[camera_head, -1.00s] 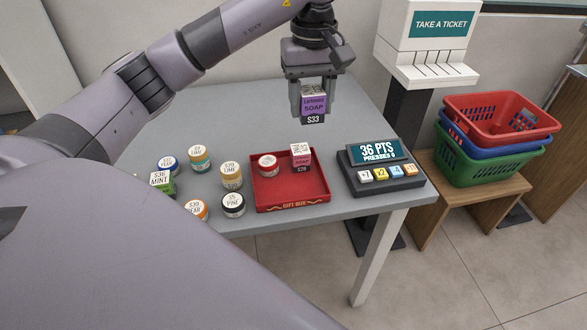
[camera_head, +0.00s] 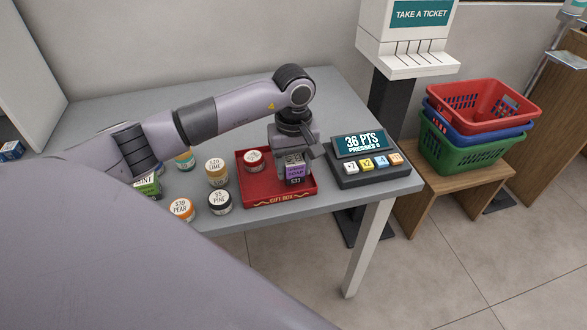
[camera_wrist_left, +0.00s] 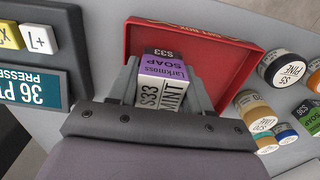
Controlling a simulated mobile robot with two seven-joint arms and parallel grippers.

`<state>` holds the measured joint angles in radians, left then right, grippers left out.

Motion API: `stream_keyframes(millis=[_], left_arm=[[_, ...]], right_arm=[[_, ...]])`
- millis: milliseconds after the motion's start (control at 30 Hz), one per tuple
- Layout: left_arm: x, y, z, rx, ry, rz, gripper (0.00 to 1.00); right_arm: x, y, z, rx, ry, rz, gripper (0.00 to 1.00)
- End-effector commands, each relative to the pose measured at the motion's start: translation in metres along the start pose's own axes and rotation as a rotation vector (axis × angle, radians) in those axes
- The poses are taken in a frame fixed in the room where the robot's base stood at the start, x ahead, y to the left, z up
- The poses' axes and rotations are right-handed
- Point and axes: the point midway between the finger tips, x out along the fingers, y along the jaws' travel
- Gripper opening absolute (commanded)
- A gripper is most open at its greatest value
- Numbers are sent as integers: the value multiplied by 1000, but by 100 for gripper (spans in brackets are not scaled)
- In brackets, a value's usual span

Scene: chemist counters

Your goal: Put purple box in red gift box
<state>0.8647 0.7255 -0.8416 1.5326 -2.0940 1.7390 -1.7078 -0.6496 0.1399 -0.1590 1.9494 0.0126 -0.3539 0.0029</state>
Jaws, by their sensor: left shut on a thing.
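The purple soap box (camera_head: 297,173) is between the fingers of my left gripper (camera_head: 295,165), which is shut on it. It is over the right part of the red gift box (camera_head: 280,201), low and within its outline; I cannot tell whether it touches the floor. The purple box also shows in the left wrist view (camera_wrist_left: 166,68), with the red gift box (camera_wrist_left: 218,47) behind it. A red-and-white jar (camera_head: 252,158) is inside the red gift box at the left. My right gripper is not in view.
Several jars stand left of the gift box, including the lime jar (camera_head: 216,171), pine jar (camera_head: 219,201) and pear jar (camera_head: 181,209). A points display with buttons (camera_head: 373,158) stands close on the right. Stacked baskets (camera_head: 475,130) sit on a wooden bench beyond.

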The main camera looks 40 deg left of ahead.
Motion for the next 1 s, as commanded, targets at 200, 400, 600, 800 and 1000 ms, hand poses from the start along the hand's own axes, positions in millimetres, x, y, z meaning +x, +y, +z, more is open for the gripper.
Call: stream_keyframes(millis=[200,400,600,800,1000], left_arm=[[16,0,0,0,1,2,17],[18,0,0,0,1,1,17],[19,0,0,0,0,1,59],[19,0,0,0,0,1,59],[5,1,-1,0,4,4,59]], right_arm=[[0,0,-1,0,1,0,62],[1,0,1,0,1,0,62],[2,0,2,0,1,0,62],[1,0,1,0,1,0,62],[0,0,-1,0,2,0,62]])
